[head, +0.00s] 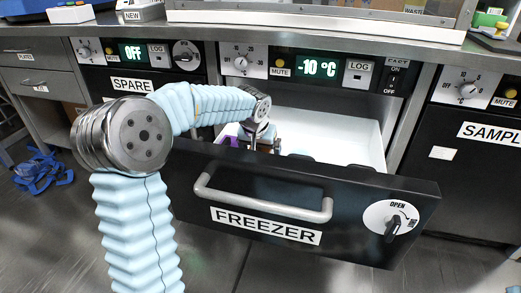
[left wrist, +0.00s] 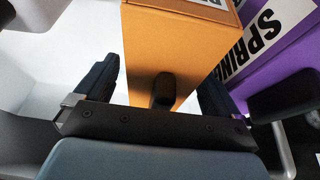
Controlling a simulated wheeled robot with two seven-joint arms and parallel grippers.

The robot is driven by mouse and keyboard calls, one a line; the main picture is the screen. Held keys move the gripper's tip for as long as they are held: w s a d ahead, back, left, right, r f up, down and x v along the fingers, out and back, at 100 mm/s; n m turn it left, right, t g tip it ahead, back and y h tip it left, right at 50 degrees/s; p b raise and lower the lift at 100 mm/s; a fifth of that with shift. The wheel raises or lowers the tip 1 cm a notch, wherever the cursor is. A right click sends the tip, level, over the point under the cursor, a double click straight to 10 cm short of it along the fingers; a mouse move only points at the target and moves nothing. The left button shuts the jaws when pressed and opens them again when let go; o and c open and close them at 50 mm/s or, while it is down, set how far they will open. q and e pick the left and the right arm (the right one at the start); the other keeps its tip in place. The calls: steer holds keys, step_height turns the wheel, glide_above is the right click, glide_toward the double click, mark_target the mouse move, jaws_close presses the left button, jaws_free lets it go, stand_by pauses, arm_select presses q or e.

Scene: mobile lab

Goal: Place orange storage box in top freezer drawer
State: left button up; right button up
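The orange storage box (left wrist: 160,38) stands in the left wrist view, with a dark knob facing the camera and part of a white label at its top. My left gripper (left wrist: 158,85) is open, with one dark finger on each side of the box. A thin gap shows at the left finger; contact at the right finger is unclear. In the head view my left gripper (head: 256,139) reaches down into the open freezer drawer (head: 265,205), whose front hides its tips. The orange box is not clearly made out there. My right gripper is not in view.
A purple box (left wrist: 262,72) labelled SPRING stands close to the right of the orange box. It shows slightly in the head view (head: 231,142). The drawer's white interior (head: 345,146) has free room at the right. Blue straps (head: 42,170) lie on the floor at left.

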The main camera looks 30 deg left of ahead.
arm_select(q)
steer(key=shift+r, duration=0.15)
steer(key=shift+r, duration=0.35)
steer(key=p+v, duration=0.3)
steer(key=v, duration=0.8)
steer(key=shift+s, duration=0.25)
steer(key=shift+r, duration=0.1)
